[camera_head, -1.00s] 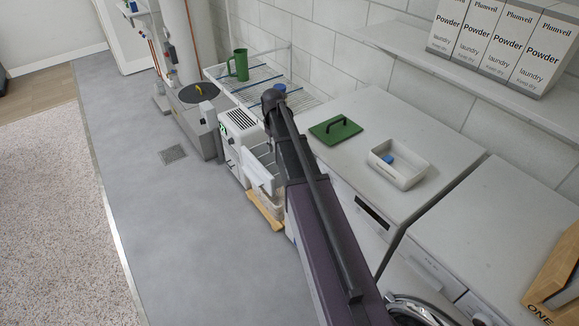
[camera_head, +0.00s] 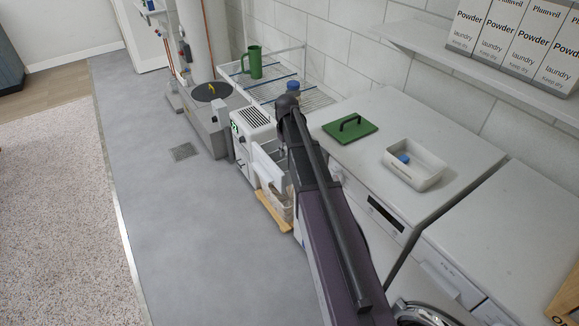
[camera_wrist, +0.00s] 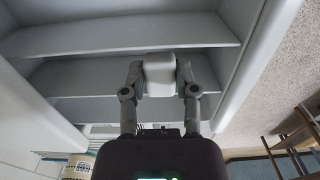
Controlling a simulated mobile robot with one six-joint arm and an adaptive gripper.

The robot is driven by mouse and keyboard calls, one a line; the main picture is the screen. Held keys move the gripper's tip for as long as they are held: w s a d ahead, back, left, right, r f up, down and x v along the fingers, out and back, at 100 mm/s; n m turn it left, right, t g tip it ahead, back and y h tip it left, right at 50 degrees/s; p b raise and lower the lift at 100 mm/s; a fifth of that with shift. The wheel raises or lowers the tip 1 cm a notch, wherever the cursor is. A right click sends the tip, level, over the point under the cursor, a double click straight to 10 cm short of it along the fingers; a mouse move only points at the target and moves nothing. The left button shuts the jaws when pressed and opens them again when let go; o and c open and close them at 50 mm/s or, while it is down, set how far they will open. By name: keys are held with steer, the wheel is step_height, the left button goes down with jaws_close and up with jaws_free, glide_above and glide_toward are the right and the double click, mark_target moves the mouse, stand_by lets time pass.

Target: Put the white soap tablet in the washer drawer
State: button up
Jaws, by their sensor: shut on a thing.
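The white soap tablet (camera_wrist: 159,76) is between the two fingers of my gripper (camera_wrist: 158,84) in the wrist view. The gripper is shut on it. Behind it is the pale washer drawer (camera_wrist: 125,35), with long dividers and open compartments. The tablet appears over or in front of the dividers; I cannot tell its height above them. In the head view, part of the white pulled-out drawer (camera_head: 268,168) shows left of my arm. My arm hides the gripper and tablet there.
A white tub with a blue item (camera_head: 432,172) and a green lid with a handle (camera_head: 349,129) sit on the white machine tops. A wire rack (camera_head: 262,88) holds a green mug (camera_head: 254,62). Powder boxes (camera_head: 505,35) stand on a shelf. The grey floor (camera_head: 180,230) at left is clear.

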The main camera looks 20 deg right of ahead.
steer(key=shift+f+b, duration=0.65)
steer(key=shift+f, duration=0.35)
steer(key=shift+f, duration=0.1)
steer(key=shift+f+b, duration=1.8)
steer(key=shift+b, duration=0.05)
steer(key=shift+f, duration=0.1)
steer(key=o, duration=1)
steer(key=shift+r, duration=0.25)
step_height(320, 180, up, 12)
steer(key=p, duration=1.2)
steer(key=shift+f, duration=0.1)
